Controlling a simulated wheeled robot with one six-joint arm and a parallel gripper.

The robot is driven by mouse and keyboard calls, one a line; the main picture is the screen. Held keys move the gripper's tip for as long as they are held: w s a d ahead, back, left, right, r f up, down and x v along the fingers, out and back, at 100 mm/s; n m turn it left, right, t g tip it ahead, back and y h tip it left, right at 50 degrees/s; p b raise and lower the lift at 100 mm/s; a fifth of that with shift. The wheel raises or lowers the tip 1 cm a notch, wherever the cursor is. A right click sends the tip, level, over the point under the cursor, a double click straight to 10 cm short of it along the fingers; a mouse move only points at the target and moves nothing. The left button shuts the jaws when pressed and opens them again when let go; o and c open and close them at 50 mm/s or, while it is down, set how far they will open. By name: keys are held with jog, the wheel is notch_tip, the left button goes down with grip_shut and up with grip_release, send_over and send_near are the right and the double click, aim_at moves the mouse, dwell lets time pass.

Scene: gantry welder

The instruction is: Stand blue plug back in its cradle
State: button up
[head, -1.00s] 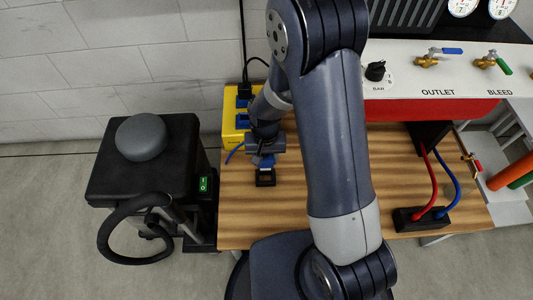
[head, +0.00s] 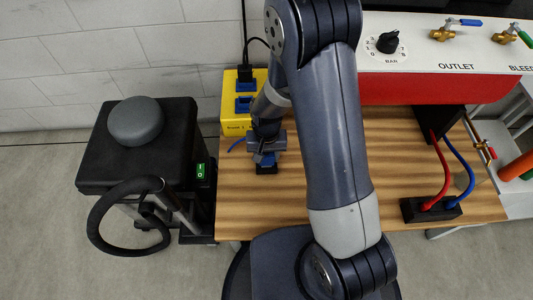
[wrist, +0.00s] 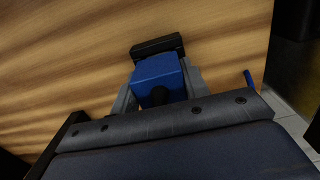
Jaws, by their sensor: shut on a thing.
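The blue plug (wrist: 158,78) is between the two fingers of my gripper (wrist: 158,92), which is shut on it. In the head view the plug (head: 266,161) is partly hidden under my gripper (head: 266,150). The black cradle (wrist: 157,46) shows just beyond the plug in the wrist view, and as a small dark base (head: 266,170) below it in the head view. The plug is at or right over the cradle. I cannot tell whether it is seated.
A yellow socket box (head: 236,115) with blue sockets stands behind my gripper at the left. A black block (head: 430,208) with red and blue cables lies at the right of the wooden table (head: 320,217). A black cart (head: 140,165) stands to the left.

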jog(key=shift+f, duration=0.4)
jog(key=o, duration=1.1)
jog(key=shift+r, duration=0.1)
jog(key=r+p, duration=0.1)
jog(key=r, duration=0.4)
jog(key=r+p, duration=0.2)
jog(key=r, duration=0.3)
jog(key=shift+w+r, duration=0.2)
jog(key=shift+r, duration=0.15)
